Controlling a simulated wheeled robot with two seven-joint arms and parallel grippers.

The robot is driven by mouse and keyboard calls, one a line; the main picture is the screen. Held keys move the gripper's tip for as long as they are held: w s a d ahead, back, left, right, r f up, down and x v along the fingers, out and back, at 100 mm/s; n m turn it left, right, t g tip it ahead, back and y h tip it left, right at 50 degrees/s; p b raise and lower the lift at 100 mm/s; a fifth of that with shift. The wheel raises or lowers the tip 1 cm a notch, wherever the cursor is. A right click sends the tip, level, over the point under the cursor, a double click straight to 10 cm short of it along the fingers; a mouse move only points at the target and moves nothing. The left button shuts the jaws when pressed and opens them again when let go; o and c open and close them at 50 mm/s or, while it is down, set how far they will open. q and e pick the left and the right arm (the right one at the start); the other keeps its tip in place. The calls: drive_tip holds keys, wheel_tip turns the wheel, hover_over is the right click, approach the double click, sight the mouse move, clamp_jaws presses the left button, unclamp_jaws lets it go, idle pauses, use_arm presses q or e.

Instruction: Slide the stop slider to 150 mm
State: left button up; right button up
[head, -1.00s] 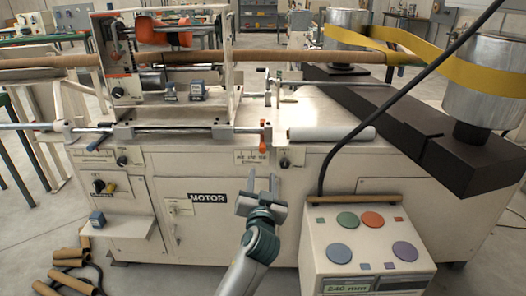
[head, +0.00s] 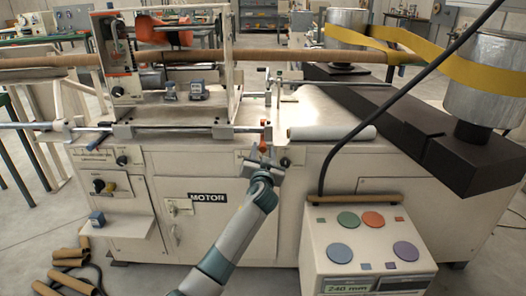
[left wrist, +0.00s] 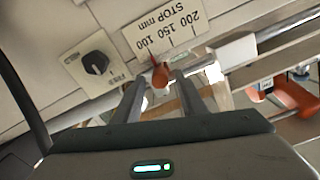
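The stop slider has an orange handle (head: 263,146) on the front rail of the machine. In the left wrist view the orange handle (left wrist: 161,76) hangs beside a white scale plate (left wrist: 160,38) marked STOP mm with 100, 150 and 200, seen upside down. Its red pointer lies near the 100 mark. My left gripper (head: 264,158) is at the handle. In the wrist view its two fingers (left wrist: 158,92) are apart, one on each side of the handle, with gaps showing. My right gripper is not in view.
A black knob (left wrist: 96,62) sits beside the scale plate. A white roll (head: 332,133) lies on the machine top, right of the slider. A control box (head: 365,236) with coloured buttons and a 240 mm display stands at front right. A dark cable rises from it.

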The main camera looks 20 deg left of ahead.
use_arm(q)
drive_tip(key=shift+w+a, duration=0.15)
drive_tip(key=shift+w, duration=0.3)
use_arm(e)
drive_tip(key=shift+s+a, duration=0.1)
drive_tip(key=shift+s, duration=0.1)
use_arm(q)
drive_tip(key=shift+c, duration=0.7)
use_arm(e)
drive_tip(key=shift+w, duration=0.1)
